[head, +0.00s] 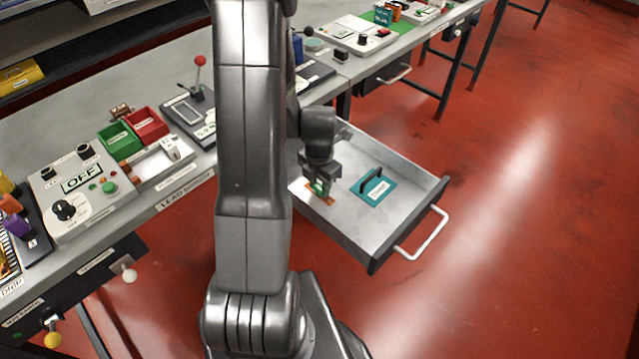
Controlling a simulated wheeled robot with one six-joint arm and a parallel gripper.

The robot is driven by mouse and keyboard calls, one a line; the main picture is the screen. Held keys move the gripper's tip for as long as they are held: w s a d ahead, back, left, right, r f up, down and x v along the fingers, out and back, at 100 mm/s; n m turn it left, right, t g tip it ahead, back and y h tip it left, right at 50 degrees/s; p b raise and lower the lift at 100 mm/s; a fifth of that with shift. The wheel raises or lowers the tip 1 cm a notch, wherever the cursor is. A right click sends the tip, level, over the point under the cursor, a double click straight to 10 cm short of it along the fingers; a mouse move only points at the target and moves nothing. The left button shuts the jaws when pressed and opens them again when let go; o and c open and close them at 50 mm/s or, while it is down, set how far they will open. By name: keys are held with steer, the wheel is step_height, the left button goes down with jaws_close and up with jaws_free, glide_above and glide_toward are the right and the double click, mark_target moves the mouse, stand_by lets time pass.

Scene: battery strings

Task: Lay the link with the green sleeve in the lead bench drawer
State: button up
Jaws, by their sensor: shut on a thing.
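The open drawer (397,220) is a grey tray with a white handle, pulled out from under the bench labelled as the lead bench (186,193). My gripper (321,184) points down inside the drawer's left part. It is shut on the link with the green sleeve (320,188), whose orange-copper ends show at both sides of the jaws. The link is at or just above the drawer floor; I cannot tell whether it touches. My arm hides part of the drawer's left side and the bench edge.
A teal block with a dark handle and a label (374,190) sits in the drawer, right of my gripper. Green (119,140) and red (148,125) bins and a panel reading OFF (80,185) stand on the bench. The drawer's front part is clear.

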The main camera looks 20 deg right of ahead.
mark_target(320, 187)
steer(key=shift+f, duration=0.2)
steer(key=o, duration=1)
steer(key=shift+r, duration=0.1)
step_height(320, 187, up, 12)
steer(key=shift+r, duration=0.15)
